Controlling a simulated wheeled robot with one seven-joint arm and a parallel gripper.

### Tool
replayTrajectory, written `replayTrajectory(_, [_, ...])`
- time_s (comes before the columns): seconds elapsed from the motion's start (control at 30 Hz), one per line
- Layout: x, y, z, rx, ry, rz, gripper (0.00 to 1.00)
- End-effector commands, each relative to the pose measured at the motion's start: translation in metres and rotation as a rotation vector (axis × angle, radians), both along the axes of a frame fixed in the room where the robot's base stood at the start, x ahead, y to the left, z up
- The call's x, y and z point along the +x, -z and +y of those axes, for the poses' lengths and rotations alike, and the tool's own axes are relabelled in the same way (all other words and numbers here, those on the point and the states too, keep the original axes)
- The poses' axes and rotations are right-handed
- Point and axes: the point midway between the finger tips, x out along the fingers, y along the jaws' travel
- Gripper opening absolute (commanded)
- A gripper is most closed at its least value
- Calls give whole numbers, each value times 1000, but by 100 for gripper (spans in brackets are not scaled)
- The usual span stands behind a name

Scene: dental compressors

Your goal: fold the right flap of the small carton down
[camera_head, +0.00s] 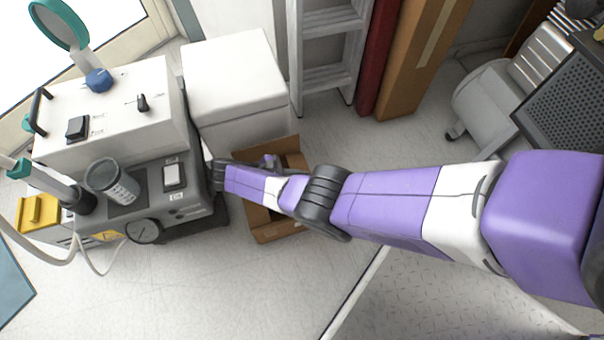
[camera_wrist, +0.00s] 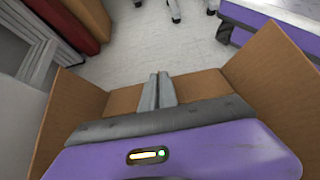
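The small brown carton (camera_head: 277,232) stands on the floor in the head view, largely covered by my arm. In the wrist view one upright cardboard panel is on the left (camera_wrist: 72,112) and a larger one is on the right (camera_wrist: 272,88). A lower cardboard panel (camera_wrist: 205,84) lies across the far side, beyond my fingers. My gripper (camera_wrist: 158,90) is between the side panels, its two grey fingers together with nothing visible between them. I cannot tell whether the fingertips touch the far panel. My fingers are hidden in the head view.
A white box (camera_head: 235,85) stands just behind the carton, and a grey dental compressor unit (camera_head: 140,195) is close on its left. A ladder (camera_head: 328,50), a red panel (camera_head: 378,55) and a tall brown box (camera_head: 420,60) stand at the back. Floor in front is clear.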

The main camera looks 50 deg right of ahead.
Motion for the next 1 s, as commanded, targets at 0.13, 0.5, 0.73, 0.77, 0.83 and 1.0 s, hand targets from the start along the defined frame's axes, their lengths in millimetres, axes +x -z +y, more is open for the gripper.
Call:
replayTrajectory(0.13, [0, 2, 1, 4, -1, -1, 0])
replayTrajectory(0.5, [0, 1, 1, 4, 0, -1, 25])
replayTrajectory(0.73, [0, 0, 0, 3, 0, -1, 25])
replayTrajectory(0.77, [0, -1, 0, 3, 1, -1, 25])
replayTrajectory(0.83, [0, -6, 0, 3, 1, -1, 25])
replayTrajectory(1.0, [0, -28, 0, 2, 1, -1, 25])
